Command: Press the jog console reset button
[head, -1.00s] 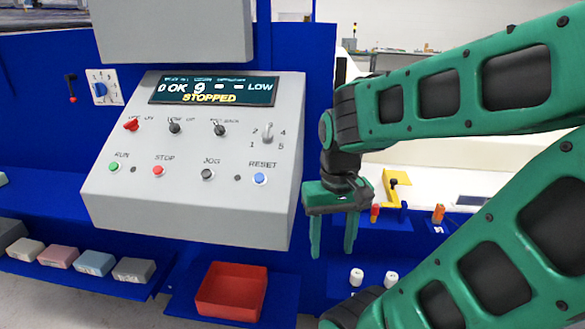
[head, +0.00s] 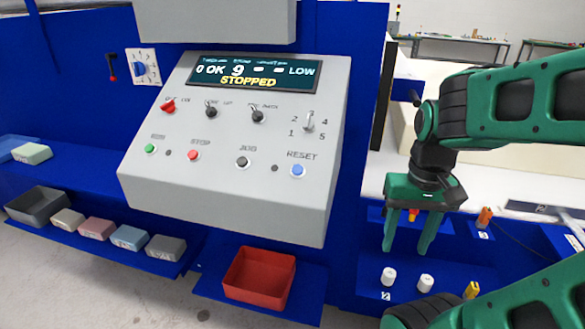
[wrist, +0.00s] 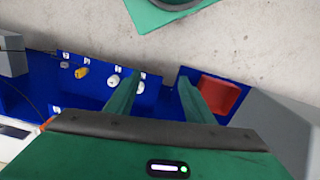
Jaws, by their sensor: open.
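The grey jog console (head: 225,195) has a sloped face with a display (head: 254,71) reading "0 OK 9", "LOW" and "STOPPED". The blue RESET button (head: 298,170) is at the lower right of the face. A black JOG button (head: 242,162), a red STOP button (head: 193,155) and a green button (head: 150,148) sit to its left. My gripper (head: 406,248) is to the right of the console, apart from it, pointing down with its fingers spread and empty. In the wrist view my open fingers (wrist: 158,88) hang over the blue bench; the RESET button does not show there.
A red bin (head: 259,277) sits below the console and also shows in the wrist view (wrist: 218,95). White cylinders (head: 388,277) stand below my gripper. Several foam blocks (head: 129,237) lie on a shelf at left. A dark post (head: 383,95) rises between console and arm.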

